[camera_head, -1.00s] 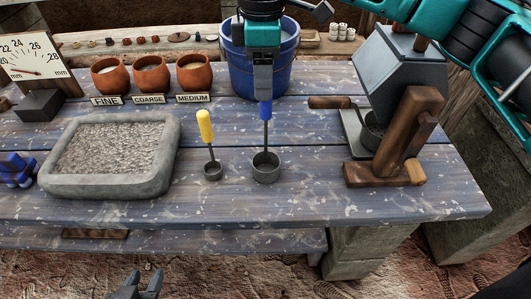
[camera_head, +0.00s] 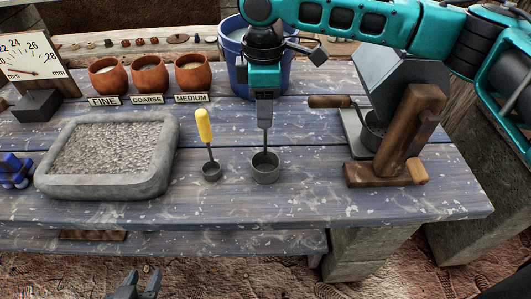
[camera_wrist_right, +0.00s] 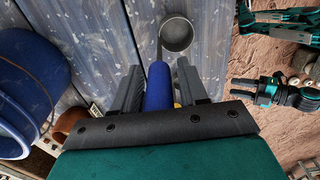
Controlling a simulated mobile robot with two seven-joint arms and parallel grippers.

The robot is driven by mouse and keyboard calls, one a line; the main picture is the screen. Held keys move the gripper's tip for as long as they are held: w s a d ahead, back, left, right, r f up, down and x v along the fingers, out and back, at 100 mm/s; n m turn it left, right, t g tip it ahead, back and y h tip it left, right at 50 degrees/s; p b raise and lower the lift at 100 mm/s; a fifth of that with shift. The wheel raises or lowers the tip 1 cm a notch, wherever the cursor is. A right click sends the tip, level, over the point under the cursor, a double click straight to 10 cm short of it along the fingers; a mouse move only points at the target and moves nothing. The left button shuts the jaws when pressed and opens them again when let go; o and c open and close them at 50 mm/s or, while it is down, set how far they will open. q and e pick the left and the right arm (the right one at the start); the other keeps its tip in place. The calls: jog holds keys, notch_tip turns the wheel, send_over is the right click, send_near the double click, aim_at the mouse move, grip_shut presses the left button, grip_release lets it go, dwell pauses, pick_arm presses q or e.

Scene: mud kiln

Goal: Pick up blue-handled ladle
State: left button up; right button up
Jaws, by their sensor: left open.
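The blue-handled ladle, a grey cup (camera_head: 265,168) with a thin upright stem, stands on the bench. Its blue handle is hidden behind my right gripper (camera_head: 264,122) in the head view. In the right wrist view the blue handle (camera_wrist_right: 158,88) lies between the two fingers of my right gripper (camera_wrist_right: 160,82), with a small gap at the right finger, so the gripper is open around it. My left gripper (camera_head: 134,288) is open and empty at the bottom edge of the head view, in front of the bench.
A smaller yellow-handled ladle (camera_head: 207,146) stands just left. A stone tray (camera_head: 165,165) of gravel is further left. A blue bucket (camera_head: 285,75) is behind my right gripper. A wooden-framed device (camera_head: 400,150) stands at right. The bench front (camera_head: 300,205) is clear.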

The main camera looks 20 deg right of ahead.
grip_shut()
jog(key=shift+r, duration=0.15)
dwell(0.4)
notch_tip(320, 180, up, 20)
jog(key=p, duration=0.2)
jog(key=shift+p, duration=0.4)
jog(key=shift+c, duration=2.1)
grip_release()
grip_shut()
